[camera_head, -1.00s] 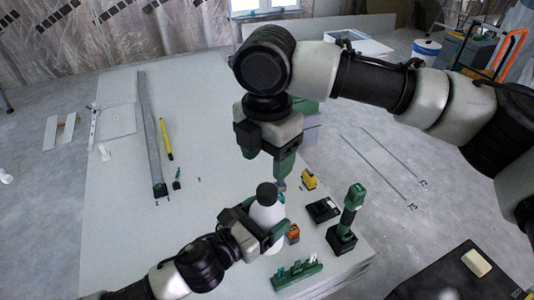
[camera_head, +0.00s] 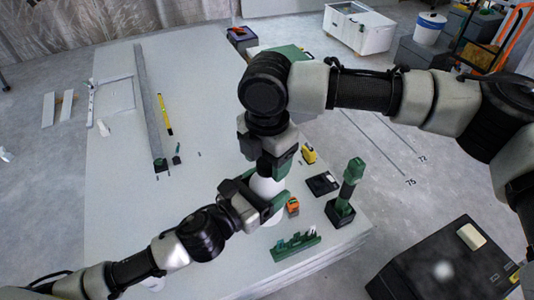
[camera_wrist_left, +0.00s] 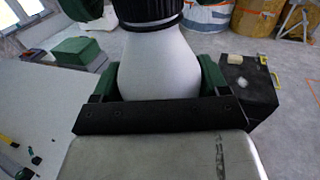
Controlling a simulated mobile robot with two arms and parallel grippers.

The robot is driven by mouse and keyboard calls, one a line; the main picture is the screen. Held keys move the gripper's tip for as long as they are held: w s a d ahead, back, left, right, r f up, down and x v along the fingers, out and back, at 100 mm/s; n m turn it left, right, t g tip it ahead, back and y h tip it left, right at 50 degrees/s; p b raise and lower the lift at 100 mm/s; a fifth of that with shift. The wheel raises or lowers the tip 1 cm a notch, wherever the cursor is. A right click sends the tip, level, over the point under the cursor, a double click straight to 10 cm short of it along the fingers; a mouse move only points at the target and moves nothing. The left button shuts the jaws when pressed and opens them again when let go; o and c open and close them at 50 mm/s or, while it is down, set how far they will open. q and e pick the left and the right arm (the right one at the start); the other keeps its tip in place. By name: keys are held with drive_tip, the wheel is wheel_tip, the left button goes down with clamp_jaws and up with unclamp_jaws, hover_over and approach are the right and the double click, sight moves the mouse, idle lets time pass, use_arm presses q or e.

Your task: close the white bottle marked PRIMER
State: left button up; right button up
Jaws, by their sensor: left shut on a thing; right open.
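The white bottle (camera_head: 266,187) stands upright near the front right of the table. It also fills the middle of the left wrist view (camera_wrist_left: 158,65); no PRIMER lettering shows. My left gripper (camera_head: 264,199) is shut around the bottle's body from the left. A black ribbed cap (camera_wrist_left: 148,10) sits at the bottle's top in the left wrist view; how tightly it is seated cannot be told. My right gripper (camera_head: 271,166) points down at the bottle's top, open, with its green fingers at the cap's level. It hides the cap in the head view.
A green-and-black tool (camera_head: 350,190) stands right of the bottle. An orange item (camera_head: 293,206), a yellow item (camera_head: 309,154), a black tray (camera_head: 322,184) and a green rack (camera_head: 295,246) lie close by. The table's left part (camera_head: 120,200) is mostly clear.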

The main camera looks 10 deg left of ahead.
drive_tip(key=c, duration=0.9)
drive_tip(key=o, duration=1.1)
drive_tip(key=shift+r, duration=0.15)
wheel_tip(320, 180, up, 12)
drive_tip(key=shift+f, duration=0.1)
